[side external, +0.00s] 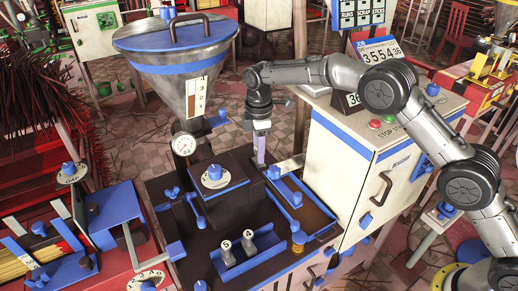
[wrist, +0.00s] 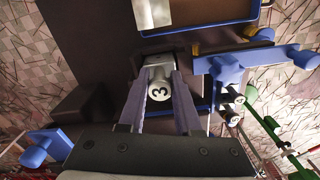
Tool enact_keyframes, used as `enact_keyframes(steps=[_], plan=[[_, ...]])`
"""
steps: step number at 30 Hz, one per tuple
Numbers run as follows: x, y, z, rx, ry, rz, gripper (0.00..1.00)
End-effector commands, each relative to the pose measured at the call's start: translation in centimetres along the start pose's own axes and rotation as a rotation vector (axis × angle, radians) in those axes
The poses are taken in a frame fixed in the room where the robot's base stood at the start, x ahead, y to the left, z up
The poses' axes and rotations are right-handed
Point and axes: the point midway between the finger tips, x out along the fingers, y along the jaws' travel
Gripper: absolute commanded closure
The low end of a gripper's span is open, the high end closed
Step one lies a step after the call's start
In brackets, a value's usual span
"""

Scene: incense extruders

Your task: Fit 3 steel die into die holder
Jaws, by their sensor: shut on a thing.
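In the wrist view, a grey steel die marked 3 (wrist: 158,90) sits between the two fingers of my gripper (wrist: 162,76), which is shut on it. In the side view, my gripper (side external: 261,158) points down beside the right side of the dark extruder block (side external: 240,165); the die in it cannot be made out there. Two more steel dies, marked 5 (side external: 226,253) and 4 (side external: 249,241), stand upright in a blue tray (side external: 266,252) at the front. I cannot clearly make out the die holder; the fingers and block may hide it.
A steel hopper (side external: 178,75) with a blue rim rises behind the block, with a pressure gauge (side external: 184,144) below it. A blue-rimmed brown tray (side external: 318,212) lies to the right. A white cabinet (side external: 345,165) stands beyond it. Blue knobs and levers stick up around the bench.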

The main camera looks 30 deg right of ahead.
Motion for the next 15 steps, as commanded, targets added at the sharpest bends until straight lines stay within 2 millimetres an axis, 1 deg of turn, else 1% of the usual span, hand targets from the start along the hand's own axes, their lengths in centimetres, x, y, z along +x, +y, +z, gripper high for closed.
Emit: enact_keyframes(steps=[6,7,12,15], plan=[[0.38,0.04,-0.02,0.0,0.001,0.002,1.0],[0.33,0.05,-0.03,0.0,0.002,0.003,0.62],[0.37,0.04,-0.02,0.0,0.001,0.002,0.33],[0.4,0.02,-0.02,0.0,0.001,0.001,0.33]])
